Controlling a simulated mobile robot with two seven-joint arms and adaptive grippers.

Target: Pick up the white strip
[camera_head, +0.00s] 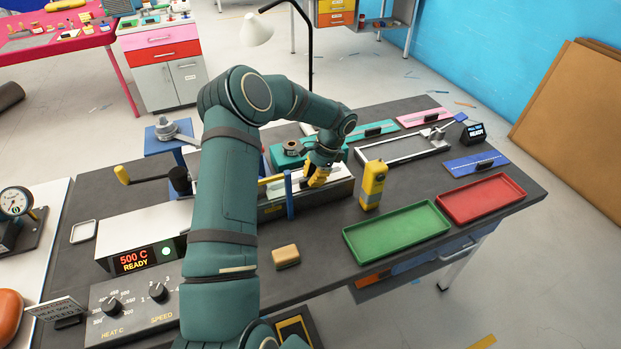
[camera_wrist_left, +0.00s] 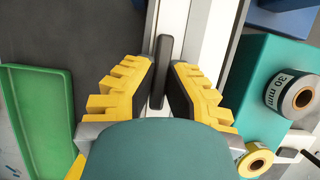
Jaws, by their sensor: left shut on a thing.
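My left gripper (camera_head: 317,180) reaches over the long machine in the middle of the dark table. In the left wrist view its yellow fingers (camera_wrist_left: 162,100) are closed on a thin upright black bar (camera_wrist_left: 162,60). A pale, whitish strip-like surface (camera_wrist_left: 172,20) runs under and beside the bar; I cannot tell where a separate white strip ends and the machine's light rail (camera_wrist_left: 212,40) begins. In the head view the fingers and wrist hide most of this spot. My right gripper is not in view.
A green tray (camera_head: 398,253) and a red tray (camera_head: 440,198) lie to the right. A yellow device (camera_head: 373,184) stands beside the gripper. A tan block (camera_head: 286,256) lies in front. Pink (camera_head: 423,117) and blue (camera_head: 476,163) plates with black handles lie further right. A lamp (camera_head: 257,30) rises behind.

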